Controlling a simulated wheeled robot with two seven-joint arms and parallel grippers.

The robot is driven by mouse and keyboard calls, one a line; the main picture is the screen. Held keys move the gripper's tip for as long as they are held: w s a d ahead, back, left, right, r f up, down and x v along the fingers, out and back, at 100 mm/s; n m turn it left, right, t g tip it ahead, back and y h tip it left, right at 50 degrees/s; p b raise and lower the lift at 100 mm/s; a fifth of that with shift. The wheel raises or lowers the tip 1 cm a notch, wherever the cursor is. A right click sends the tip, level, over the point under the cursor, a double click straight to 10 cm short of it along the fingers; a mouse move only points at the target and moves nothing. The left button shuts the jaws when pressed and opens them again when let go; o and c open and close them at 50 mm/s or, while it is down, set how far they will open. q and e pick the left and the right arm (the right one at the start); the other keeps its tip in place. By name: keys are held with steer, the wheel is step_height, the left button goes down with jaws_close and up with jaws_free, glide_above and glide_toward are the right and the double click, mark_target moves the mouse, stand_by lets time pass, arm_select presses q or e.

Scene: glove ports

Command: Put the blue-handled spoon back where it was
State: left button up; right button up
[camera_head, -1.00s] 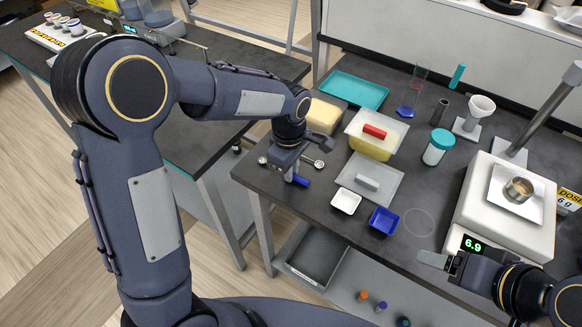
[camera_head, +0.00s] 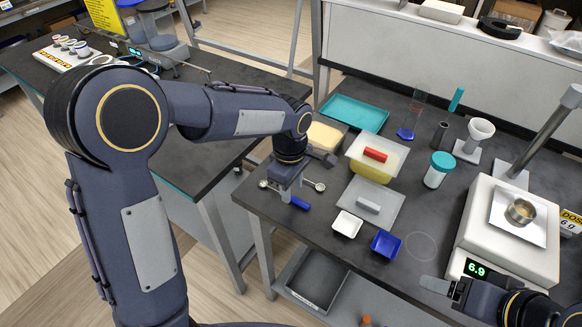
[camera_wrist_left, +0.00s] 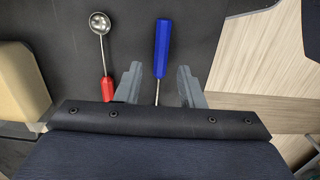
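The blue-handled spoon (camera_head: 300,203) lies on the dark table near its left front edge, with its handle showing beside my left gripper (camera_head: 288,194). In the left wrist view its blue handle (camera_wrist_left: 162,48) points away from the gripper. Its thin shaft passes between the spread fingers of the left gripper (camera_wrist_left: 157,85), with gaps on both sides. The wrist housing hides its bowl end there. A red-handled spoon (camera_wrist_left: 103,60) lies to its left, close to the left finger. My right gripper (camera_head: 437,286) is by the scale; its opening cannot be made out.
A yellow tub (camera_head: 372,170) with a red block stands behind. The scale (camera_head: 508,240) reads 6.9. The table's front edge is close to the left gripper.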

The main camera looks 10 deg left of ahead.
arm_select(q)
step_height(320, 180, up, 9)
steer(key=s+a+r+m+t+h, duration=0.1)
steer(key=s+a+r+m+h, duration=0.15)
steer(key=s+a, duration=0.35)
steer(key=s+a+f+m+t, duration=0.1)
steer(key=s+m+t, duration=0.1)
steer(key=s+m, duration=0.3)
steer(key=s+a+f+m+t, duration=0.2)
steer(key=s+m, duration=0.3)
steer(key=s, duration=0.5)
steer(key=shift+s+a+f+t+h, duration=0.2)
steer(key=shift+a+f+t+h, duration=0.1)
steer(key=shift+t+h, duration=0.2)
